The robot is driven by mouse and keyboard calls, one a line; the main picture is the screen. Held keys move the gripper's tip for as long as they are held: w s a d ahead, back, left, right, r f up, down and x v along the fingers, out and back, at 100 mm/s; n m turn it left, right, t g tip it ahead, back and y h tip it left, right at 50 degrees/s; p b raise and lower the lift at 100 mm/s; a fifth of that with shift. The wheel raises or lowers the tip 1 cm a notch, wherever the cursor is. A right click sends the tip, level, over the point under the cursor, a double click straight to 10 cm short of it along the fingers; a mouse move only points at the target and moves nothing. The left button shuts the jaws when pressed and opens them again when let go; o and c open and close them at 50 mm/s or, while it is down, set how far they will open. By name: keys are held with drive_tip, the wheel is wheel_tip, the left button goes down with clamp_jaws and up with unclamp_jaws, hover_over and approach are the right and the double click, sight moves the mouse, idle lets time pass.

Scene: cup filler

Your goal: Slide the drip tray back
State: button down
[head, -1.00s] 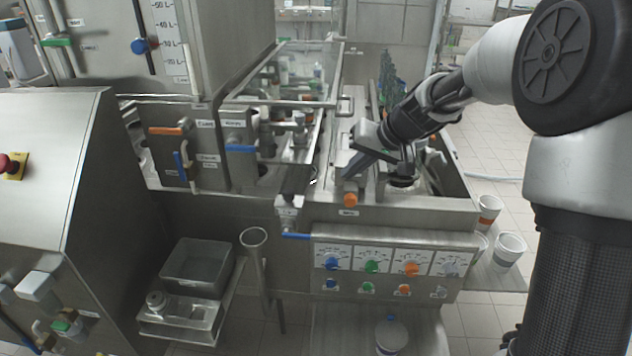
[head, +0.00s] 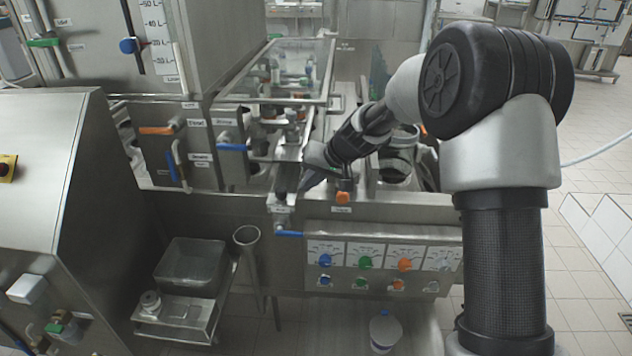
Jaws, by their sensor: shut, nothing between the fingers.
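My gripper (head: 306,183) is shut and empty. It points down and to the left at the front of the steel filler, left of an orange knob (head: 342,198). Its fingers are beside a narrow steel channel (head: 284,190) that has a small label at its front end and a blue handle (head: 289,233) below. This channel may be the drip tray, but I cannot tell for sure. The gripper hides part of it, and I cannot tell whether the fingers touch it.
A glass-topped guard (head: 285,70) stands behind the channel. A front panel (head: 380,265) with coloured knobs is below my gripper. A grey bin (head: 190,265) sits on a low shelf at lower left. Open floor lies to the right.

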drive_tip(key=a+p, duration=0.1)
drive_tip(key=a, duration=1.1)
drive_tip(key=shift+w+p, duration=0.15)
drive_tip(key=shift+p, duration=0.25)
drive_tip(key=shift+r, duration=0.1)
